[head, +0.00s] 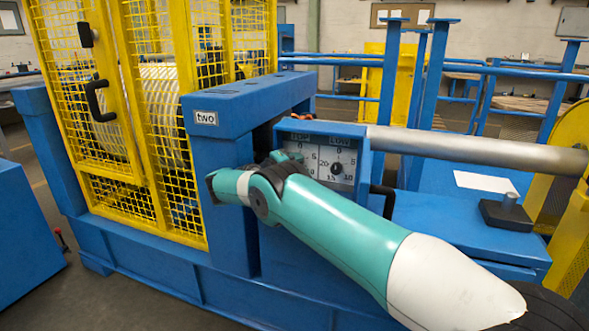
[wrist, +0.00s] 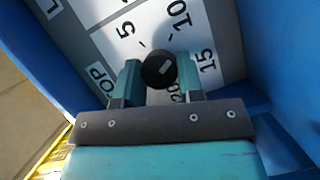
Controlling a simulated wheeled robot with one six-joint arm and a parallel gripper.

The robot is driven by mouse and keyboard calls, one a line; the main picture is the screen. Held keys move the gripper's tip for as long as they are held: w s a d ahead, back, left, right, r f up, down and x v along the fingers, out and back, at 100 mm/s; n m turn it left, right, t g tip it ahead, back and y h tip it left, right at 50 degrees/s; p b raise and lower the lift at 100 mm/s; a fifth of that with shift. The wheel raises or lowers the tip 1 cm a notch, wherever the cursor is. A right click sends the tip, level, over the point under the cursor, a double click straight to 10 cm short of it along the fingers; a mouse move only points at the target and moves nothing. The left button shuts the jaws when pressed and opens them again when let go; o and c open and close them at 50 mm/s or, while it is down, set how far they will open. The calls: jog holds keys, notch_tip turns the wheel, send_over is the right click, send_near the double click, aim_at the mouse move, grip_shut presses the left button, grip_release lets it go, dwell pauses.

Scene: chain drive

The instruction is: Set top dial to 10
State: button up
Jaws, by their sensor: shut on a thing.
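The top dial (wrist: 158,68) is a round black knob with a short pale mark, under the "TOP" label. The figures 5, 10 and 15 show around it in the wrist view, and 20 is partly hidden below it. The pale mark slants, but I cannot tell for sure which figure it points at. My gripper (wrist: 159,80) is shut on the knob, one finger on each side. In the head view my gripper (head: 284,160) covers most of this dial at the left of the panel (head: 322,150).
The low dial (head: 337,168), a black knob, is just right of the top dial. A blue housing frames the panel. A yellow mesh guard (head: 130,130) stands left, and a grey shaft (head: 470,148) runs right. A blue block labelled "two" (head: 205,117) is close by.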

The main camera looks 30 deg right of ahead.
jog(key=shift+f+n, duration=0.15)
jog(key=shift+n, duration=0.35)
jog(key=shift+h+b, duration=0.3)
jog(key=shift+b, duration=0.05)
jog(key=o, duration=0.9)
jog(key=shift+r+p, duration=0.2)
jog(key=shift+p, duration=0.2)
